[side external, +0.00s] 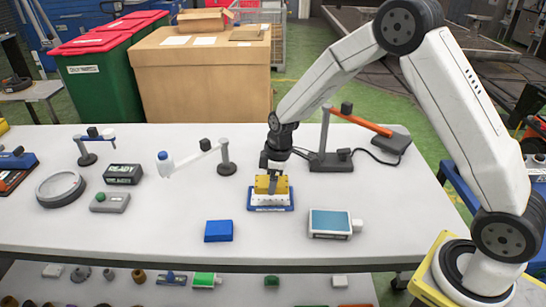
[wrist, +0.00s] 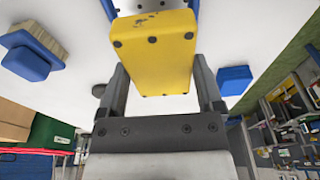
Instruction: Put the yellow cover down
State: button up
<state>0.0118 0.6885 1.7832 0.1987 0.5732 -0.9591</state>
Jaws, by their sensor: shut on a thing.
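The yellow cover (side external: 264,184) is a blocky piece with dark screw spots on its face. It fills the middle of the wrist view (wrist: 155,45). My gripper (side external: 272,183) is shut on it, with one dark finger on each side. The cover sits directly above a white body on a blue base (side external: 270,208) on the table. From the side I cannot tell whether the cover touches the white body or hovers just over it. In the wrist view, a pale part with holes and blue edges shows beyond the cover, mostly cut off.
A blue block (side external: 219,231) lies front left of the base. A device with a teal top (side external: 330,223) lies to the right. A lamp-like stand with an orange arm (side external: 360,122) is behind right, and a white-armed stand (side external: 226,168) is at left. White table is clear between them.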

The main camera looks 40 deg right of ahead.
jog(key=shift+w+f, duration=0.15)
jog(key=shift+w, duration=0.05)
jog(key=shift+w+f, duration=0.1)
jog(key=shift+f, duration=1.55)
jog(key=shift+f, duration=0.1)
jog(key=o, duration=1.3)
jog(key=r, duration=0.4)
jog(key=s+d+r, duration=0.1)
jog(key=r, duration=0.7)
jog(key=shift+s+d, duration=0.15)
jog(key=shift+s, duration=0.05)
